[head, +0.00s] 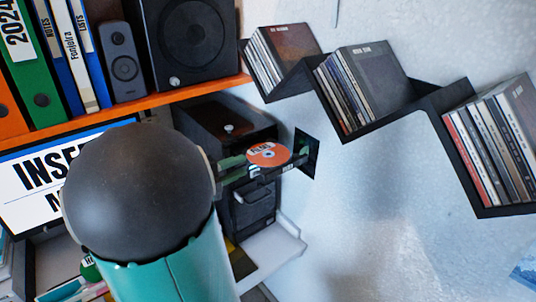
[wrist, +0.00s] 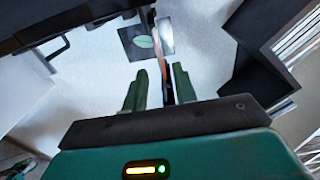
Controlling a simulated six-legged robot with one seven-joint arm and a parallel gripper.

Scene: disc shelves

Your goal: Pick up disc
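An orange-and-white disc (head: 268,154) with a pale centre shows in the head view, in front of the wall and beside a dark box-like device. What supports it is unclear. In the wrist view the disc (wrist: 163,62) is nearly edge-on, a thin orange strip reaching between the two green fingers of my gripper (wrist: 160,73). The fingers stand apart, one on each side of the strip, with visible gaps. In the head view my arm hides most of my gripper; green finger parts show just left of the disc.
A dark device (head: 225,120) stands behind the disc. A small dark picture (head: 306,152) is on the wall close by. A black zigzag shelf (head: 435,98) with cases is at upper right. An orange shelf (head: 150,100) holds binders and speakers at upper left.

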